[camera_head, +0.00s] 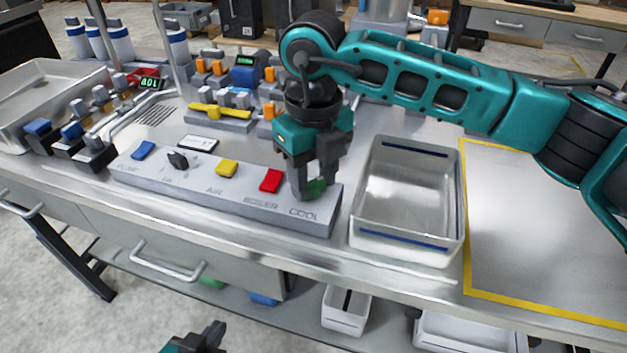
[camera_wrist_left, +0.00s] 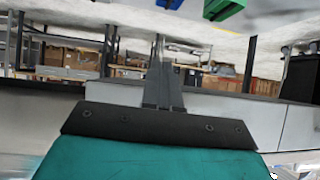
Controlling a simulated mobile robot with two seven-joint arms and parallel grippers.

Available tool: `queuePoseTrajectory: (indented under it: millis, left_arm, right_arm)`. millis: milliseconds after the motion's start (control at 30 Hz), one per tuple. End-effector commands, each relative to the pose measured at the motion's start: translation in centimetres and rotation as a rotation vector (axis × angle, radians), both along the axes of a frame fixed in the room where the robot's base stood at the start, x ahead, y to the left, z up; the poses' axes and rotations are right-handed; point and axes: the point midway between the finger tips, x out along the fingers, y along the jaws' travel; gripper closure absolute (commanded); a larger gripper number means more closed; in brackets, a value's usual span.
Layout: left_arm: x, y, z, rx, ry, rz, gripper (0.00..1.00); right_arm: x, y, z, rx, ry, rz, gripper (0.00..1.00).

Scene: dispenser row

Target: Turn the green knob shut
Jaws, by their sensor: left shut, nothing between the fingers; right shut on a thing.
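The green knob (camera_head: 317,187) is at the right end of a grey knob panel (camera_head: 230,203), above the label COOL. My right gripper (camera_head: 312,188) comes down on it from above and is shut on it. The fingers hide part of the knob, so its exact angle is hard to tell. My left gripper (camera_head: 208,340) is low at the bottom edge of the head view, in front of the bench and away from the panel. In the left wrist view its fingers (camera_wrist_left: 162,95) are together and empty.
Blue (camera_head: 143,150), black (camera_head: 178,160), yellow (camera_head: 227,168) and red (camera_head: 271,180) knobs sit on the same panel. An empty metal tray (camera_head: 405,252) stands just right of it. A yellow-bordered area (camera_head: 540,235) farther right is clear. A drawer handle (camera_head: 168,264) juts from the bench front.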

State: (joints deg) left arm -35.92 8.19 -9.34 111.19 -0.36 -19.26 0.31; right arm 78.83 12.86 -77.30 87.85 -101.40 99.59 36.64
Motion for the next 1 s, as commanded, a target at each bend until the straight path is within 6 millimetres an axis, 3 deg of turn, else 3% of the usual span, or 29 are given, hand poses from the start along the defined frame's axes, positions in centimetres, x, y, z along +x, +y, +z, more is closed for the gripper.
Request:
queuePoseTrajectory:
  millis: [300, 1000]
  left_arm:
    - [0.0, -0.1, -1.7, -0.001, 0.007, 0.0, 1.0]
    - [0.8, -1.3, -2.1, -0.025, -0.003, -0.018, 1.0]
  right_arm:
    - [0.1, 0.0, -0.1, 0.002, -0.002, -0.3, 0.86]
    - [0.1, 0.0, 0.0, 0.001, -0.002, -0.861, 0.86]
